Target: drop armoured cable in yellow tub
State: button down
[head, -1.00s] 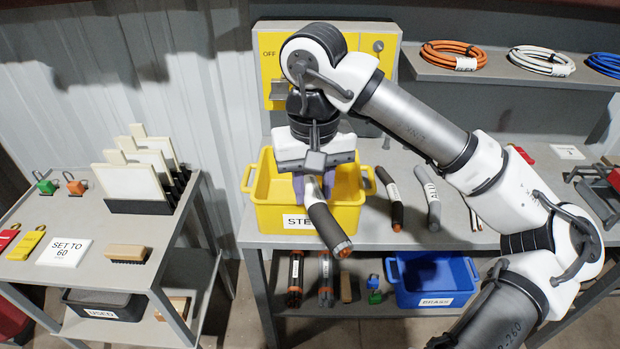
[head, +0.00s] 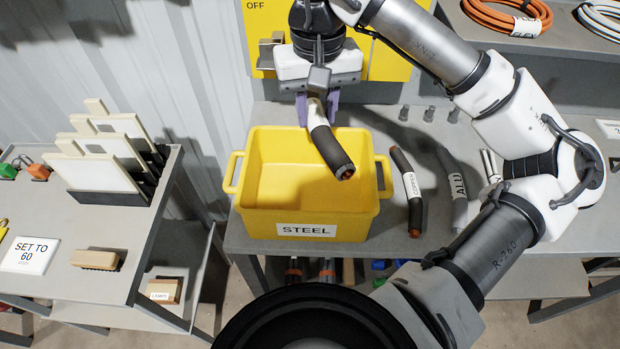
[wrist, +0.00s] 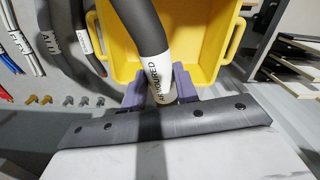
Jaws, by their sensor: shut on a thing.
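The armoured cable (head: 333,151) is a dark, thick, bent length with a white label and a coppery cut end. My gripper (head: 317,108) has its purple fingers shut on its labelled end and holds it at a tilt. In the head view the cable shows over the yellow tub (head: 307,231), which carries a STEEL label and stands on the bench. The tub's visible inside looks empty. In the wrist view the cable (wrist: 138,25) runs away from the fingers (wrist: 160,88) across the tub (wrist: 205,55), its far end out of frame.
A copper-labelled cable (head: 408,190) and an ALU-labelled cable (head: 455,185) lie on the bench right of the tub. A side table (head: 60,275) with pale boards (head: 95,165) stands at left. A yellow OFF panel (head: 385,60) is behind the tub.

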jog(key=shift+s+f+b, duration=0.15)
jog(key=shift+f+b, duration=0.2)
jog(key=shift+f, duration=0.3)
jog(key=shift+f+b, duration=0.75)
jog(key=shift+f, duration=1.4)
jog(key=c, duration=1)
grip_release()
notch_tip(320, 180, up, 14)
jog(key=shift+f+b, duration=0.1)
jog(key=shift+b, duration=0.35)
